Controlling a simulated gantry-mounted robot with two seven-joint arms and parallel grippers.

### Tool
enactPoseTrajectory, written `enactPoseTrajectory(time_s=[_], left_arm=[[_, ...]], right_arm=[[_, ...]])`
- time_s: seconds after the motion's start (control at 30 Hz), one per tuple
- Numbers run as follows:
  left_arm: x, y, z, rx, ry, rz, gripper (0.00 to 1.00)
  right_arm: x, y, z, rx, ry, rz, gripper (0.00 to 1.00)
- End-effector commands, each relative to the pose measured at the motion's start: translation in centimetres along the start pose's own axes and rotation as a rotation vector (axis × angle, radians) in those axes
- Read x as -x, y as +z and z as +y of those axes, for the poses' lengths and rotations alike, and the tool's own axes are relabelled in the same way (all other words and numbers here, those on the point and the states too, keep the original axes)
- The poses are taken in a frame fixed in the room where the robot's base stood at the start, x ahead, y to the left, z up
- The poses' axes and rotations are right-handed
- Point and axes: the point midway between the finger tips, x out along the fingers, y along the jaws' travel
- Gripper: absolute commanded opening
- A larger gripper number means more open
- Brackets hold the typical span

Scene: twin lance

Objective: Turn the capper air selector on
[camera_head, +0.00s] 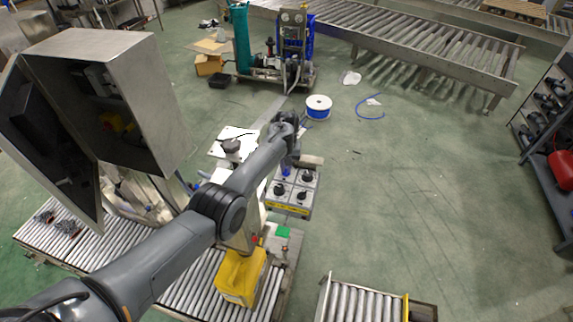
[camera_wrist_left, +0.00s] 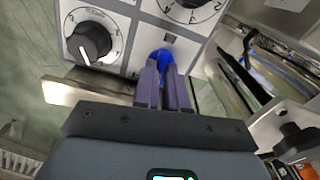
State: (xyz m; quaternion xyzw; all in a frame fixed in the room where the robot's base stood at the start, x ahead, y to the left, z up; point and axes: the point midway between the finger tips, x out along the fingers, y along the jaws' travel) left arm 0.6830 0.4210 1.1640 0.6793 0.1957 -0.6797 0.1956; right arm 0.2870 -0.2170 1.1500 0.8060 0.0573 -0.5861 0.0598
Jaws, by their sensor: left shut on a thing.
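A grey control panel (camera_head: 290,208) with several black knobs and a yellow strip faces up near the middle of the head view. A blue knob (camera_head: 286,171) is at its far edge, partly hidden by my left wrist. In the left wrist view, the panel has white plates, a black dial (camera_wrist_left: 93,41) with numbers around it, and the blue knob (camera_wrist_left: 163,57). My left gripper (camera_wrist_left: 164,74) is shut on the blue knob, its two purple-grey fingers close together. The fingertips hide part of the knob, and its exact angle is unclear. My right gripper is not in view.
An open metal cabinet (camera_head: 140,80) stands at the left, beside a roller conveyor (camera_head: 70,245). A yellow container (camera_head: 240,277) is near the panel. Another short roller conveyor (camera_head: 365,304) is at the bottom. Green floor (camera_head: 420,190) is clear at the right.

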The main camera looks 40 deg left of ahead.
Motion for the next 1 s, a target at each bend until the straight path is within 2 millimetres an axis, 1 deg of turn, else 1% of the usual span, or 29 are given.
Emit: enactPoseTrajectory(time_s=[0.2, 0.5, 0.7, 1.0], left_arm=[[-0.03, 0.00, -0.08, 0.173, 0.000, 0.000, 0.00], [-0.09, 0.00, -0.18, 0.325, 0.000, 0.001, 0.00], [-0.11, 0.01, -0.20, 0.365, 0.000, 0.001, 0.00], [-0.13, 0.01, -0.23, 0.376, 0.000, 0.002, 0.00]], right_arm=[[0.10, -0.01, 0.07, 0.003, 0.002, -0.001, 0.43], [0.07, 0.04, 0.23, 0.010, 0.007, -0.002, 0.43], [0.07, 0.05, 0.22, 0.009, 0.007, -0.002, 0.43], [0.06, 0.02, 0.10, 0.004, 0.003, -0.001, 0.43]])
